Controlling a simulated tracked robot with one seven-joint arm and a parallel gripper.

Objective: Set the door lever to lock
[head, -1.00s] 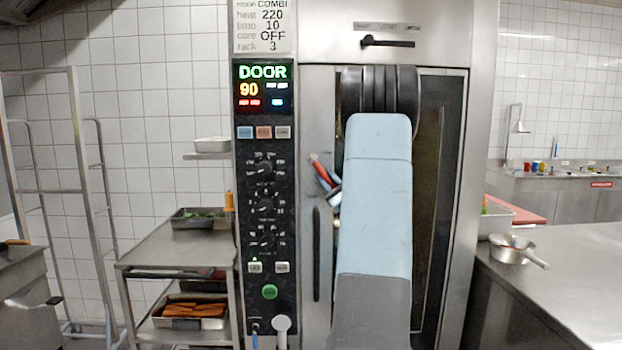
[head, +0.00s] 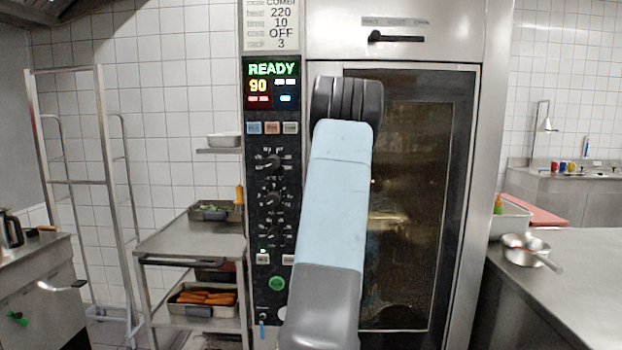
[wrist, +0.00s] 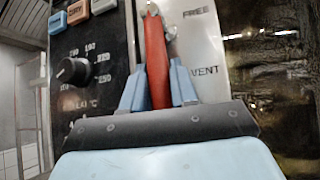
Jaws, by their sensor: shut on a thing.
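The red door lever (wrist: 155,45) stands nearly upright in the wrist view, on the steel plate between the control panel and the oven's glass door. My gripper (wrist: 158,88) has its blue fingers on either side of the lever's lower part and is shut on it. The plate shows the words FREE and VENT to the right of the lever. No LOCK mark is visible. In the head view my arm hides the lever and gripper. The oven door (head: 420,200) looks closed there. The panel display (head: 271,82) reads READY and 90.
A steel cart (head: 190,243) with trays and an empty rack (head: 65,182) stand left of the oven. A steel counter (head: 580,275) with a small pan (head: 525,250) is on the right.

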